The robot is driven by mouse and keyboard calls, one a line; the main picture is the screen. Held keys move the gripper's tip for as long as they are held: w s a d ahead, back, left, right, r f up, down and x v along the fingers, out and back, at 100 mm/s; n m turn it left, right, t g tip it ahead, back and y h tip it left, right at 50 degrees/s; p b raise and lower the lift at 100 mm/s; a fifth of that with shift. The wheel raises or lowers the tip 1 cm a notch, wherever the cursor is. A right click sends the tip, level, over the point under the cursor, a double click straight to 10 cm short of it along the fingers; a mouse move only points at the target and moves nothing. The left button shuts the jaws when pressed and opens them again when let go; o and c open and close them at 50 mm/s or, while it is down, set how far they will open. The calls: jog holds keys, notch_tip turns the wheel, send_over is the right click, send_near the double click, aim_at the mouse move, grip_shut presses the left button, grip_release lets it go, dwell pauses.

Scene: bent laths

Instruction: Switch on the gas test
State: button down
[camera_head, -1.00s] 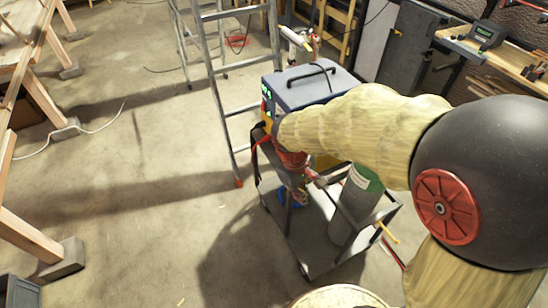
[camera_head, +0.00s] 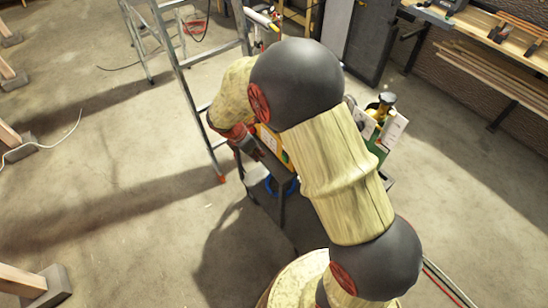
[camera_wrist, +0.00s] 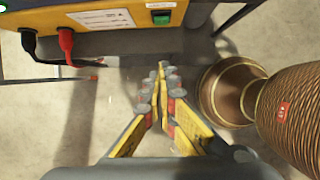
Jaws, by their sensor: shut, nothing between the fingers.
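In the wrist view a yellow panel (camera_wrist: 105,42) of the machine crosses the top. A green rocker switch (camera_wrist: 160,17) sits on it under a small white label, beside a larger printed white label (camera_wrist: 100,19). I cannot read the labels or tell the switch's position. My gripper (camera_wrist: 161,72) is shut and empty, its fingertips below the panel's lower edge and apart from the switch. In the head view my arm covers most of the machine; only a yellow corner (camera_head: 268,141) shows. A green gas cylinder (camera_head: 376,145) stands to its right.
Black and red cable plugs (camera_wrist: 66,40) stick out of the panel's left part. A brown ribbed object with a coppery round end (camera_wrist: 235,90) is close on the gripper's right. An aluminium ladder (camera_head: 185,85) stands left of the machine. Open concrete floor lies left.

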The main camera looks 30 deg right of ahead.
jog(key=shift+f, duration=0.1)
jog(key=w+d+f+b, duration=0.1)
jog(key=d+f+b, duration=0.3)
jog(key=d+f, duration=0.3)
jog(key=shift+x, duration=0.75)
jog(key=shift+w, duration=0.15)
